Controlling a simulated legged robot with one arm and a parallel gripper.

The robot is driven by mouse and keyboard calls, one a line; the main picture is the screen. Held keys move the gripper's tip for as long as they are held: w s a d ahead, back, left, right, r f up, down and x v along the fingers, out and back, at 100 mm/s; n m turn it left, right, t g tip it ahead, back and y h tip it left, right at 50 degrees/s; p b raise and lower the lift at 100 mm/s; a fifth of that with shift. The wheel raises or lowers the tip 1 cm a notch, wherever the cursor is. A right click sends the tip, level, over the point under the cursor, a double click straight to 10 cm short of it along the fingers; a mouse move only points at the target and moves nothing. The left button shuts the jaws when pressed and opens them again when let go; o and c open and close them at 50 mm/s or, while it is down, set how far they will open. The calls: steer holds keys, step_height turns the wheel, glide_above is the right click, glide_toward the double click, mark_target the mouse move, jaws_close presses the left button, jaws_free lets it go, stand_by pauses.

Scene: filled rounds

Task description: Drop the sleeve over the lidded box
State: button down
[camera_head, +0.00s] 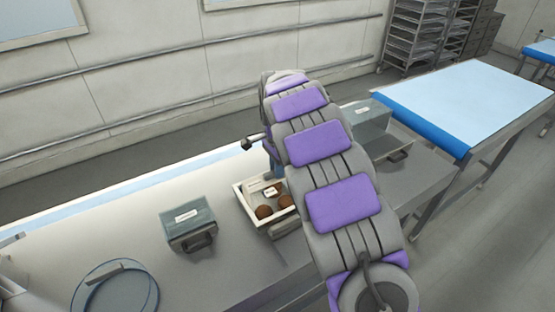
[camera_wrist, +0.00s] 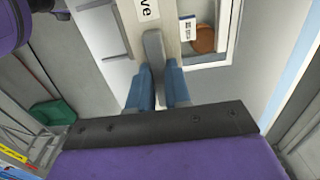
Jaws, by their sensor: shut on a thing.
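My gripper (camera_wrist: 152,88) has blue fingers shut on a narrow grey tab (camera_wrist: 153,55). The tab lies against a pale piece with a label ending in "ve" (camera_wrist: 144,8), which looks like the sleeve. In the head view my arm hides most of the gripper; a blue finger shows behind a cream open-topped box or frame (camera_head: 240,198) with brown round things (camera_head: 265,211) inside. I cannot tell if the sleeve is apart from it. A grey-blue box with a label and dark handle (camera_head: 187,222) stands to the left; it may be the lidded box.
A clear box (camera_head: 369,122) stands right of my arm, by a grey part with a dark handle (camera_head: 400,156). A round glass-like thing (camera_head: 115,290) lies at the front left. The grey bench is clear between the boxes. A blue-topped table (camera_head: 470,100) stands at the right.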

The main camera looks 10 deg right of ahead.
steer(key=shift+w+r+p, duration=0.1)
steer(key=shift+r+p, duration=0.9)
steer(key=shift+p, duration=1.15)
steer(key=shift+f, duration=0.1)
steer(key=shift+f+b, duration=0.3)
steer(key=shift+f, duration=0.45)
